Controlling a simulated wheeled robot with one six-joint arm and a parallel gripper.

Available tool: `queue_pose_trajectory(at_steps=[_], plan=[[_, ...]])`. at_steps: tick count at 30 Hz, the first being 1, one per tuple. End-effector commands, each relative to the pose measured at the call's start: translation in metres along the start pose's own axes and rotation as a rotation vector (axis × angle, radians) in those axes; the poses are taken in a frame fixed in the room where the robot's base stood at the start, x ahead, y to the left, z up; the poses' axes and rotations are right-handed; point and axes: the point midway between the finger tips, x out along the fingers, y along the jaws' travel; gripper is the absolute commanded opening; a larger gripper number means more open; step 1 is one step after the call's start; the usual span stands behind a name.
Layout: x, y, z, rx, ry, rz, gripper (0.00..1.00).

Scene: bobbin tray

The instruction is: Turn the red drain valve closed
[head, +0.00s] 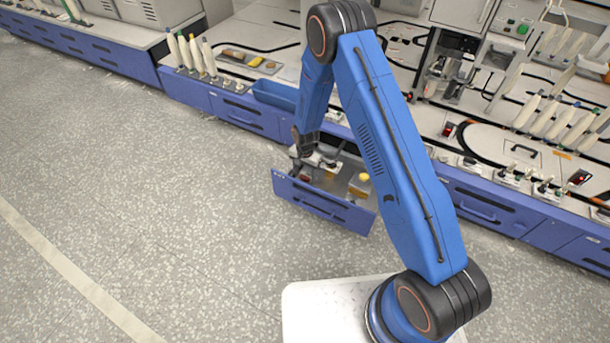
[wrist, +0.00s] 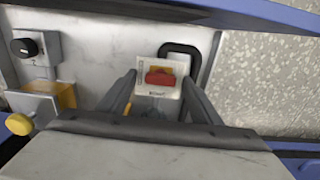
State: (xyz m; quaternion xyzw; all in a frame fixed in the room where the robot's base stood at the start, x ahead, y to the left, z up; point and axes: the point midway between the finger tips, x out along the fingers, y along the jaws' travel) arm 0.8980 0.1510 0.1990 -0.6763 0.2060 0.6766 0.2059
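The red drain valve handle (wrist: 160,78) sits on a yellow-and-white plate inside the pulled-out blue drawer (head: 322,208). It lies crosswise in the wrist view, its long side running left to right. In the head view a small red patch (head: 304,178) shows below my gripper (head: 306,160). In the wrist view my gripper (wrist: 160,80) has its two fingers apart, one on each side of the red handle. A gap shows between each finger and the handle, so it is open and empty. Whether the fingertips are down at handle height I cannot tell.
A black knob (wrist: 25,47) on a grey box and a yellow knob (wrist: 19,124) stand left of the valve in the wrist view. A black loop handle (wrist: 181,48) is just behind the plate. Speckled floor (wrist: 270,85) is free on the right.

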Motion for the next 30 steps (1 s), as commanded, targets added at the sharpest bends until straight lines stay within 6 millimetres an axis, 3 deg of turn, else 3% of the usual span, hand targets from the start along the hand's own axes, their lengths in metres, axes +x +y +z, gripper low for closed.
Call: queue_pose_trajectory(at_steps=[8, 13, 30], plan=[[-0.001, 0.0, 0.0, -0.001, 0.0, 0.0, 0.58], [-0.014, 0.0, 0.0, -0.001, 0.001, -0.001, 0.58], [-0.118, -0.001, 0.0, -0.001, 0.002, -0.002, 0.58]])
